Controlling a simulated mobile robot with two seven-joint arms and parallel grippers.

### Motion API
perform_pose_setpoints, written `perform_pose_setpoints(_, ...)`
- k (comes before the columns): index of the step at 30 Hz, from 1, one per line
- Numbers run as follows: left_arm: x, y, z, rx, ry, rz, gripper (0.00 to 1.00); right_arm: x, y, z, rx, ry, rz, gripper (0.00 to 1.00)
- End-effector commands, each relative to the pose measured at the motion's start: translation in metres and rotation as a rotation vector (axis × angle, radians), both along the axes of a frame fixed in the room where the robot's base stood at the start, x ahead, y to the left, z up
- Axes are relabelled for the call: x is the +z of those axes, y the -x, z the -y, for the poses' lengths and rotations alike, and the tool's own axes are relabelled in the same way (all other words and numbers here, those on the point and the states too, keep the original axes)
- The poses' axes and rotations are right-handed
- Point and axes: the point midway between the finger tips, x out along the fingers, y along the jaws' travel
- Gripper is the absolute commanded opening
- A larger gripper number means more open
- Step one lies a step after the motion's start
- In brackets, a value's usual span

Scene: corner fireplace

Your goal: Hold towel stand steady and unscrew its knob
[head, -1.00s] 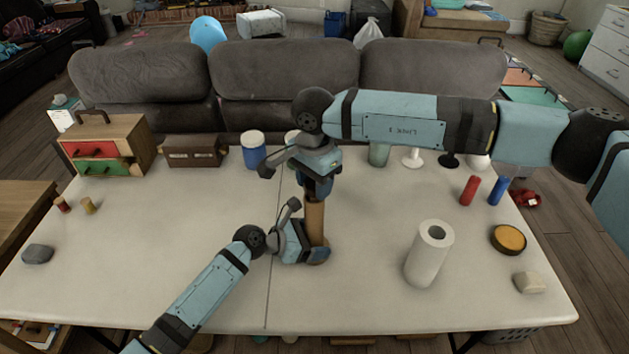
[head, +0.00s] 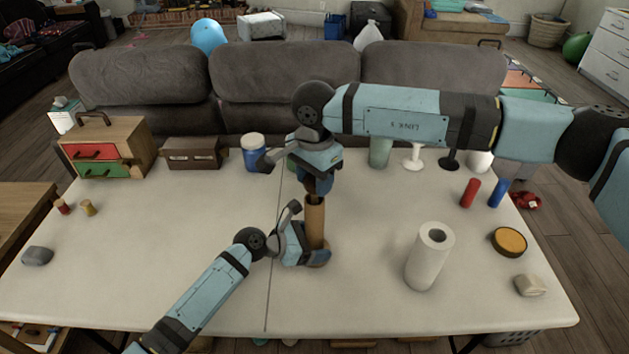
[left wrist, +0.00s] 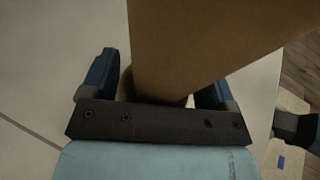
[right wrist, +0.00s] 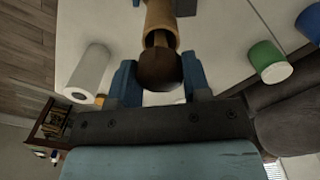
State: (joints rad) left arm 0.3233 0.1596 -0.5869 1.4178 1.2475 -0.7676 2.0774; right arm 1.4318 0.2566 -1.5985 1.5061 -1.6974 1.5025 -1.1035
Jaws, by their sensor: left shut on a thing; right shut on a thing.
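The towel stand (head: 315,225) is an upright tan post on the table, and it fills the upper left wrist view (left wrist: 190,45). My left gripper (head: 308,256) is shut around the post near its base. The dark brown knob (right wrist: 160,70) is at the post's top, between the fingers of my right gripper (right wrist: 158,82), which is shut on it. A thin stem shows between knob and post top in the right wrist view; I cannot tell whether its end is still inside the post. The right gripper also shows above the post in the head view (head: 317,182).
A white paper roll (head: 430,262) stands right of the stand. A blue jar (head: 254,153) and a green cup (head: 379,153) stand behind. Red (head: 470,192) and blue (head: 497,193) cylinders stand at right. The table's left-centre (head: 180,215) is clear.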

Motion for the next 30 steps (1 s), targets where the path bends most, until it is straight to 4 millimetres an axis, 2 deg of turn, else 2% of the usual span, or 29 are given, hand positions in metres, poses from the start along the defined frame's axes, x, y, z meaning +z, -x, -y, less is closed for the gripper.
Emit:
perform_pose_setpoints(16, -0.002, 0.001, 0.0, -0.001, -0.001, -0.003, 0.15, 0.008, 0.0, 0.0, 0.0, 0.0, 0.0, 0.15)
perform_pose_setpoints(25, -0.002, 0.001, 0.0, -0.001, -0.001, -0.003, 0.15, 0.041, 0.0, 0.0, 0.0, 0.0, 0.001, 0.15)
perform_pose_setpoints(30, -0.002, 0.001, 0.0, -0.001, -0.001, -0.003, 0.15, 0.046, 0.0, 0.0, 0.0, 0.0, 0.0, 0.15)
